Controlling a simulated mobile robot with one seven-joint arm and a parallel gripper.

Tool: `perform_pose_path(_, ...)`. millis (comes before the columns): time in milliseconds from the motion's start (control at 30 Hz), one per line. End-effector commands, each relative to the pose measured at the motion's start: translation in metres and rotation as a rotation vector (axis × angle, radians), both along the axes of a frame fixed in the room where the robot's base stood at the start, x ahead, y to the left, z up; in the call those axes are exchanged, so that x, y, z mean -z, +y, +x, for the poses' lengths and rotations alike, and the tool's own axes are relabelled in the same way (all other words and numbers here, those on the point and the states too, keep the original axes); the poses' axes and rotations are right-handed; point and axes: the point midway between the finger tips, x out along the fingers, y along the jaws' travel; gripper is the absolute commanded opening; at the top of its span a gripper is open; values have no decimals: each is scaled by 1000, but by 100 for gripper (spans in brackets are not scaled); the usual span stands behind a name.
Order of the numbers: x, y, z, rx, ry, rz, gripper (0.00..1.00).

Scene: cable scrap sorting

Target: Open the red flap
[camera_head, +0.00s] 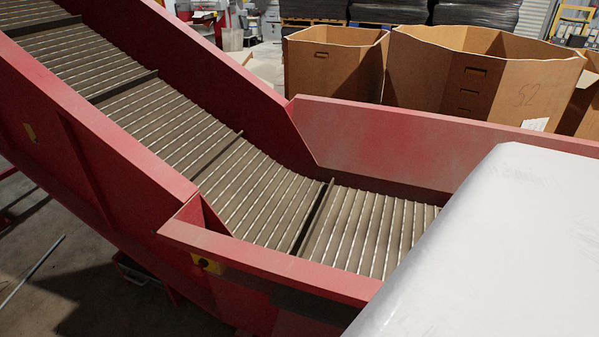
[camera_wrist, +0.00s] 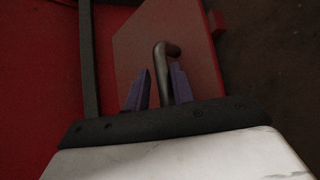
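In the wrist view a flat red flap (camera_wrist: 200,45) stands in front of my gripper (camera_wrist: 161,69). A bent metal handle (camera_wrist: 159,70) is on it, with its curved top near the middle of the view. My gripper's two purple fingers stand apart, one on each side of the handle. A narrow dark gap shows between the handle and the left finger; the right finger is very near the handle, and I cannot tell whether they touch. The handle's lower end is hidden. The head view shows neither the flap nor my gripper.
In the head view a red-walled conveyor (camera_head: 400,141) with a slatted belt (camera_head: 260,187) rises to the upper left. Large cardboard boxes (camera_head: 330,64) stand behind it. In the wrist view a dark bar (camera_wrist: 88,60) runs left of the flap; dark floor lies at right.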

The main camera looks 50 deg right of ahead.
Motion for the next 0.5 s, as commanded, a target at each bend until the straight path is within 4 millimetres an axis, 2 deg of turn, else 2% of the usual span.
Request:
perform_pose_path(167, -3, 5, 2, -1, 0, 1, 23)
perform_pose_path(267, -8, 15, 8, -3, 0, 1, 23)
perform_pose_path(500, -25, 57, 29, -6, 1, 1, 23)
